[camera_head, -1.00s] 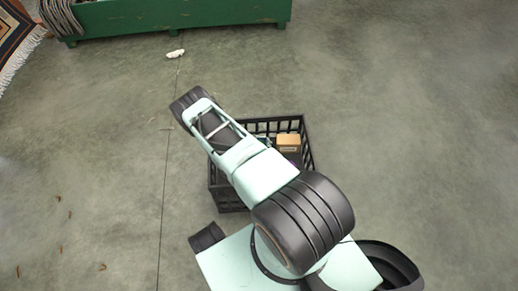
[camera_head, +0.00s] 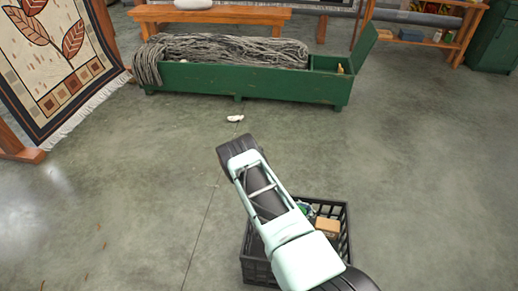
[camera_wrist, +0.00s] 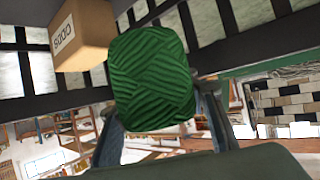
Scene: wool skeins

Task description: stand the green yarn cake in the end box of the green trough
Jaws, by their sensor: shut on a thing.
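The green yarn cake (camera_wrist: 152,80) fills the middle of the wrist view, between the two fingers of my gripper (camera_wrist: 163,112), which is shut on it. In the head view my arm hides the gripper, over the black crate (camera_head: 343,232); a small patch of green shows beside the arm there. The green trough (camera_head: 200,79) stands at the back, heaped with grey strands along most of its length. Its end box (camera_head: 325,64) is at the right end, with its green lid (camera_head: 365,47) raised. Something small and yellowish shows inside.
A cardboard box (camera_head: 327,226) is in the crate; it is close to the yarn cake in the wrist view (camera_wrist: 80,35). A small white object (camera_head: 235,118) lies on the floor before the trough. A patterned rug (camera_head: 62,62) hangs at left. Floor between crate and trough is mostly clear.

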